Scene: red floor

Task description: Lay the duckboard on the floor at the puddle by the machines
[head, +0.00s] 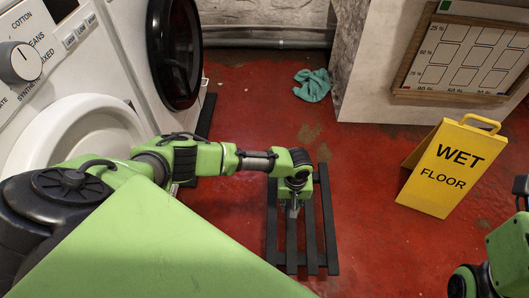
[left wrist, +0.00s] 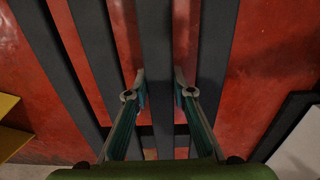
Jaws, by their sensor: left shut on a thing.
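The duckboard (head: 329,225) is a dark grey rack of parallel slats, in front of me in the head view. My left gripper (head: 293,207) reaches down onto it from above. In the left wrist view the two fingers of my left gripper (left wrist: 157,92) are shut on one middle slat of the duckboard (left wrist: 157,45), one finger on each side. I cannot tell whether the board touches the floor or hangs just above it. Dull patches (head: 310,133) mark the red floor beyond it; I cannot make out a clear puddle. My right gripper is out of view.
White machines (head: 115,40) stand at the left, one with a round dark door (head: 174,50). A yellow wet-floor sign (head: 451,168) stands at the right. Red floor lies open between.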

